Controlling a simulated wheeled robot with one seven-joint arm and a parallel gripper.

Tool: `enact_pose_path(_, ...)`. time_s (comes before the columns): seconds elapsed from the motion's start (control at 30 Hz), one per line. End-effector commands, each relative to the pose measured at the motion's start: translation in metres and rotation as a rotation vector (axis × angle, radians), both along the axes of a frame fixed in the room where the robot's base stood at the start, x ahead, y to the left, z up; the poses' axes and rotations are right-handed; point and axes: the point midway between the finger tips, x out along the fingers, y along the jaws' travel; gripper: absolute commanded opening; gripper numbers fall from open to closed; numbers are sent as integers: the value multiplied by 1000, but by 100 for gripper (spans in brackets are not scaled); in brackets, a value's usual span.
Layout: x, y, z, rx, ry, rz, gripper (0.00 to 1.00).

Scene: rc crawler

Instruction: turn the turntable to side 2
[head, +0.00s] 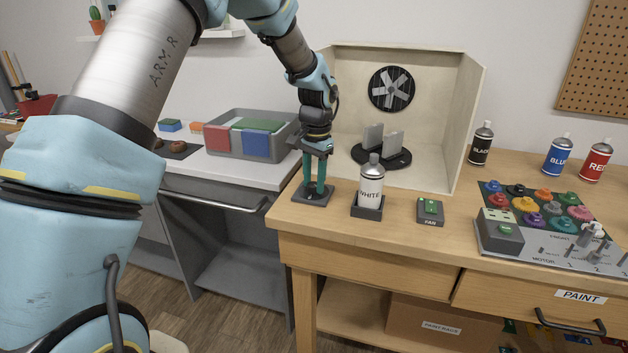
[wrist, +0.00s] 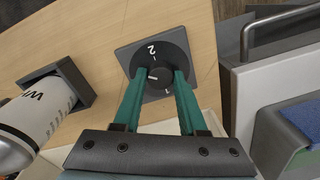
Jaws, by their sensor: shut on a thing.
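My gripper (head: 315,183) points down at the left front of the wooden bench, its two green fingers shut on a round black knob (wrist: 158,72). The knob stands on a dark square plate (head: 300,197) marked 2 and 1 in the wrist view. A short white mark shows on the knob between the fingertips; I cannot tell surely which number it points to. The turntable (head: 382,158) is a black disc inside the pale spray booth (head: 420,90), with two grey upright panels (head: 373,138) on it.
A white spray can (head: 371,186) stands in a dark holder just right of my gripper. A grey bin (head: 223,138) sits on the counter to the left.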

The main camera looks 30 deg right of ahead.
Motion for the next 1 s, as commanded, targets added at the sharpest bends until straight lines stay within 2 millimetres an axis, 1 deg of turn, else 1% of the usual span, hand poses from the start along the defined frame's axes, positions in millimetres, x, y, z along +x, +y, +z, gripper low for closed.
enact_pose_path(0.6,1,1,2,-2,0,-582,0)
enact_pose_path(0.8,1,1,2,-1,-1,-745,0)
enact_pose_path(1.0,1,1,1,-2,-1,-865,0)
